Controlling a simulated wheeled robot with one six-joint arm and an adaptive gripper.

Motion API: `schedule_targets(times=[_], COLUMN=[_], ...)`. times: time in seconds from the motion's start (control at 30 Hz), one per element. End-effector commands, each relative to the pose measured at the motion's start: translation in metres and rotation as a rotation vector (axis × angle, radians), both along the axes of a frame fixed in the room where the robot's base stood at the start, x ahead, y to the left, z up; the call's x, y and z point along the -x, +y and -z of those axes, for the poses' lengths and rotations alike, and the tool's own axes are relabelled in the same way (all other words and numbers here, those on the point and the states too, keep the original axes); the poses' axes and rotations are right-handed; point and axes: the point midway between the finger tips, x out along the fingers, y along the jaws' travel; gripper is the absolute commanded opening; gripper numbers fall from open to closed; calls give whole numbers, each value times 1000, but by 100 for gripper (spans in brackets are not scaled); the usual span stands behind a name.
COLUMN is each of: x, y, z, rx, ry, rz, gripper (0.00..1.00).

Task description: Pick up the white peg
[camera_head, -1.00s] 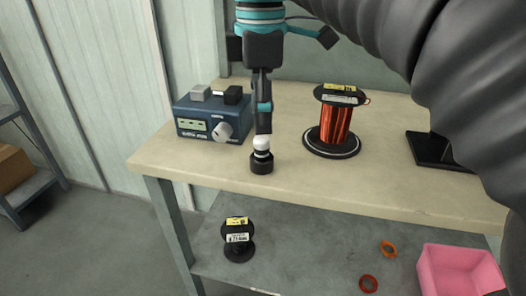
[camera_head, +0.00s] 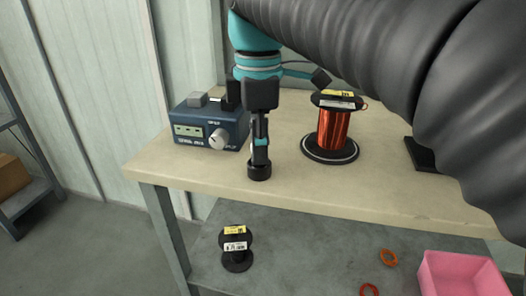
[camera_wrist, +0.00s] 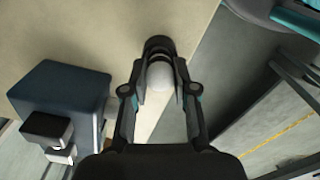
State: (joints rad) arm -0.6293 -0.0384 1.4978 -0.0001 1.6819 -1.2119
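The white peg (camera_wrist: 160,76) stands in a small round black holder (camera_head: 259,172) near the front edge of the table. The holder also shows at the top of the wrist view (camera_wrist: 158,47). My gripper (camera_head: 260,160) points down over the holder. In the wrist view its two fingers (camera_wrist: 160,72) stand on either side of the peg, very close to it. I cannot tell whether they press on it. In the head view the fingers hide most or all of the peg.
A blue device (camera_head: 206,124) with a knob stands left of my gripper. A copper wire spool (camera_head: 333,130) stands to the right. A dark flat object (camera_head: 420,155) lies farther right. Below, the shelf holds a black spool (camera_head: 236,258), orange rings and a pink bin (camera_head: 460,280).

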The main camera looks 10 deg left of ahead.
Motion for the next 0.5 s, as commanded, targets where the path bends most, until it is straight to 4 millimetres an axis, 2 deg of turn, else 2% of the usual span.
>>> schedule_targets(times=[0.33,0.5], x=[0,0], y=[0,0], z=[-1,-12], rx=[0,0], ry=[0,-1], rz=[0,0], gripper=[1,1])
